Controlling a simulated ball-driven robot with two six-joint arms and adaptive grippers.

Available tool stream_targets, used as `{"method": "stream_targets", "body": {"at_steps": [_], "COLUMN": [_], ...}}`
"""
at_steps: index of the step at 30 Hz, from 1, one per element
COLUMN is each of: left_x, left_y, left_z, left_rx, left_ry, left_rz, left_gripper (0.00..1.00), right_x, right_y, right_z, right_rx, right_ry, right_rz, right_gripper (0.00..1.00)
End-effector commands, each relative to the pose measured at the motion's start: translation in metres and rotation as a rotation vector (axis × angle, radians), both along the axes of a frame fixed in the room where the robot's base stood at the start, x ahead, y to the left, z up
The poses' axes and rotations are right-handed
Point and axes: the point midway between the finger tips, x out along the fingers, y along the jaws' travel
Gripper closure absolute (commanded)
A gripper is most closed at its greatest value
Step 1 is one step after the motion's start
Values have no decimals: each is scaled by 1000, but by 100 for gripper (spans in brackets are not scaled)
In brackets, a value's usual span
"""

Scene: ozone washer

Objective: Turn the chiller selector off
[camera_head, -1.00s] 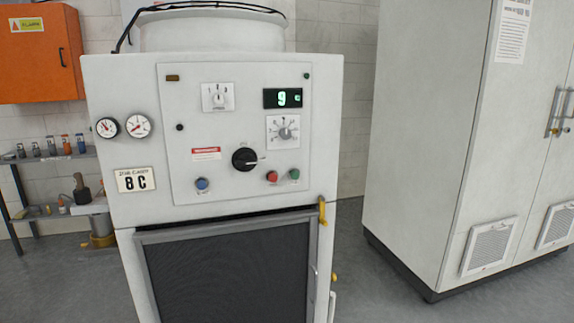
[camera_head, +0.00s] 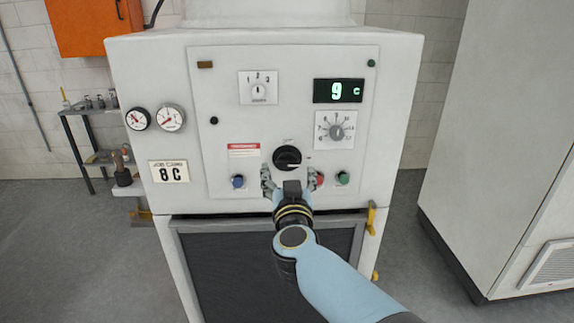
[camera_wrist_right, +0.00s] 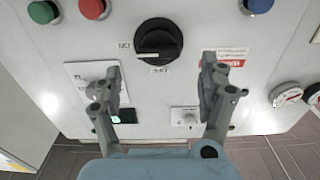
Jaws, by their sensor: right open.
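The chiller selector is a black rotary knob (camera_head: 287,158) in the lower middle of the white control panel (camera_head: 225,110). In the head view its white pointer line lies roughly level, toward the right. My right gripper (camera_head: 292,180) is just below and in front of the knob, fingers spread to either side. In the right wrist view the knob (camera_wrist_right: 158,42) sits ahead, between and beyond the open fingertips (camera_wrist_right: 160,75). Nothing is between the fingers, and they appear apart from the knob. My left gripper is in neither view.
A blue button (camera_head: 238,182), a red button (camera_head: 318,180) and a green button (camera_head: 343,178) flank the gripper closely. Above are a small numbered dial (camera_head: 258,88), a larger dial (camera_head: 336,131) and a display (camera_head: 338,91) reading 9. A grey cabinet (camera_head: 500,130) stands right.

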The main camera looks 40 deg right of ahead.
Motion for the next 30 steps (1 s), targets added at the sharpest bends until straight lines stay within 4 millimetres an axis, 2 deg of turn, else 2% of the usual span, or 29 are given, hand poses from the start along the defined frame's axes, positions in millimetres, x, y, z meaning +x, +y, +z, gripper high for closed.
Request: {"method": "stream_targets", "body": {"at_steps": [3, 9, 19, 30], "left_x": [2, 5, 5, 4], "left_y": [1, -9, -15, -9], "left_z": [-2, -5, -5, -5], "left_rx": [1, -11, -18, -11], "left_ry": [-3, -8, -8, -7], "left_rz": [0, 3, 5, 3], "left_gripper": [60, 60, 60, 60], "right_x": [20, 38, 40, 40], "right_y": [-12, -23, -25, -24], "right_z": [0, -1, -1, -1], "right_rx": [-2, -1, 1, 1], "right_ry": [-1, 1, 1, 1], "right_rz": [0, 1, 2, 2], "right_gripper": [24, 24, 24, 72]}}
